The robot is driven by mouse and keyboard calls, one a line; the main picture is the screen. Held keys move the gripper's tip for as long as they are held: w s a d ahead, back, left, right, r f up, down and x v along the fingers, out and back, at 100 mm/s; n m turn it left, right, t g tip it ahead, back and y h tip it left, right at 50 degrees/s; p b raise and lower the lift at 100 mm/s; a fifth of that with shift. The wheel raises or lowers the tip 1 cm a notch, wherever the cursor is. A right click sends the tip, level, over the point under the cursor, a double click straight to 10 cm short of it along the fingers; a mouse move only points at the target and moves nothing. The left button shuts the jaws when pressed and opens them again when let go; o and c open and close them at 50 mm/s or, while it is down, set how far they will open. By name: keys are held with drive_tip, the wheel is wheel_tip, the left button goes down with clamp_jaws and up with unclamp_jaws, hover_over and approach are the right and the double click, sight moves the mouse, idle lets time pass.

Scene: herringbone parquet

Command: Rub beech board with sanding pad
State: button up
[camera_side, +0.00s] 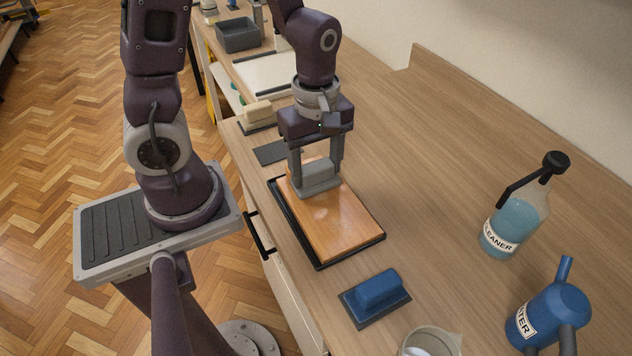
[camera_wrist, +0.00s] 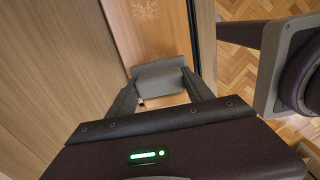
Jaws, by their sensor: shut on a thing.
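The beech board (camera_side: 338,226) is an orange-brown wooden slab lying in a dark tray (camera_side: 319,265) on the bench. A pale, whitish patch shows on its surface, and it also appears in the wrist view (camera_wrist: 150,38). My gripper (camera_side: 317,172) is shut on the grey sanding pad (camera_side: 318,186), over the far end of the board. The pad also shows between the fingers in the wrist view (camera_wrist: 160,77). The pad looks to be at the board's surface, but I cannot tell whether it touches.
A blue-handled block (camera_side: 378,290) on a dark base sits in front of the board. A cleaner spray bottle (camera_side: 516,215) and a blue watering can (camera_side: 550,315) stand at the right. A beige block (camera_side: 258,112) and a dark mat (camera_side: 276,151) lie behind.

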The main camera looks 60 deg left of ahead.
drive_tip(key=shift+a+f, duration=0.1)
drive_tip(key=shift+f, duration=0.5)
idle(0.3)
drive_tip(key=d, duration=0.6)
drive_tip(key=shift+d, duration=0.3)
drive_tip(key=d, duration=0.6)
drive_tip(key=shift+d, duration=0.25)
drive_tip(key=a, duration=0.6)
drive_tip(key=shift+a, duration=0.3)
drive_tip(key=a, duration=0.6)
drive_tip(key=shift+a, duration=0.15)
